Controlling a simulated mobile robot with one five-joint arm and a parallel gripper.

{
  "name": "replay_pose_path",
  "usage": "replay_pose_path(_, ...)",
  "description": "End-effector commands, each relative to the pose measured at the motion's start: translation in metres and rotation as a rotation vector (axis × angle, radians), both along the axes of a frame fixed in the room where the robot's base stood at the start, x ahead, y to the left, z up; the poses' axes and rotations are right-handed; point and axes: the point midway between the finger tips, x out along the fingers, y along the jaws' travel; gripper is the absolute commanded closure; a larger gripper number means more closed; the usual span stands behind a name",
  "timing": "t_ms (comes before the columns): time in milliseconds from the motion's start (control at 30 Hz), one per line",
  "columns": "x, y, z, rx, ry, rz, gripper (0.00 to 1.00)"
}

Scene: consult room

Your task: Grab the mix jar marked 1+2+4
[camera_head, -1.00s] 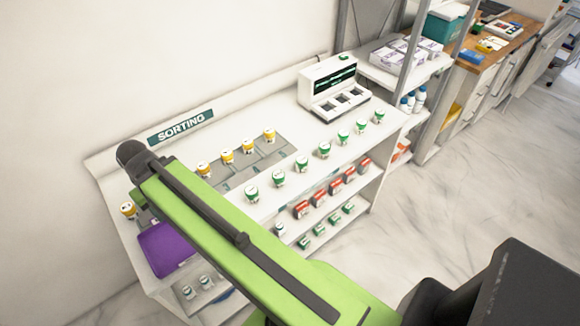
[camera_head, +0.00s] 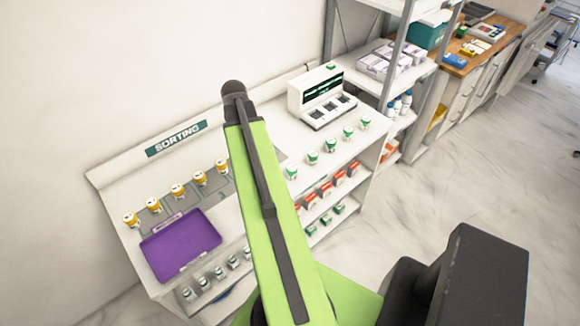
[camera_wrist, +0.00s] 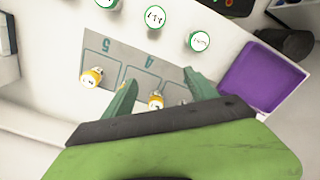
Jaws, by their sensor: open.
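Green-lidded white jars stand in a row along the front of the white sorting shelf; one jar (camera_head: 292,172) is just right of my arm. In the wrist view three show at the top: a jar with a longer label (camera_wrist: 198,40), a middle jar (camera_wrist: 155,17) and a cut-off jar (camera_wrist: 107,4). Their markings are too small to read surely, so I cannot tell which is 1+2+4. My gripper (camera_wrist: 160,92) is open and empty, its fingers apart over the grey marked mat. A yellow-banded jar (camera_wrist: 156,102) shows between the fingers, apparently below them.
Yellow-banded jars (camera_head: 178,191) stand in a row at the back left. A purple tray (camera_head: 182,243) lies in front of them. A white machine (camera_head: 318,97) stands at the shelf's right end. Red boxes (camera_head: 326,189) fill a lower tier. Open floor lies to the right.

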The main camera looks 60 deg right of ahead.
Motion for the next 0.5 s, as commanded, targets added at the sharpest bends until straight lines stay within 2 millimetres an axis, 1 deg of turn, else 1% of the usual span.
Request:
replay_pose_path(33, -0.026, -0.037, 0.017, 0.0, 0.0, 0.012, 0.33)
replay_pose_path(100, -0.059, -0.073, 0.024, 0.0, 0.0, 0.052, 0.33)
replay_pose_path(200, -0.095, -0.106, 0.03, 0.0, 0.0, 0.094, 0.33)
replay_pose_path(300, -0.114, -0.121, 0.032, 0.0, -0.001, 0.118, 0.33)
replay_pose_path(400, -0.119, -0.124, 0.031, 0.0, 0.0, 0.127, 0.33)
replay_pose_path(500, -0.119, -0.124, 0.027, 0.0, 0.0, 0.127, 0.33)
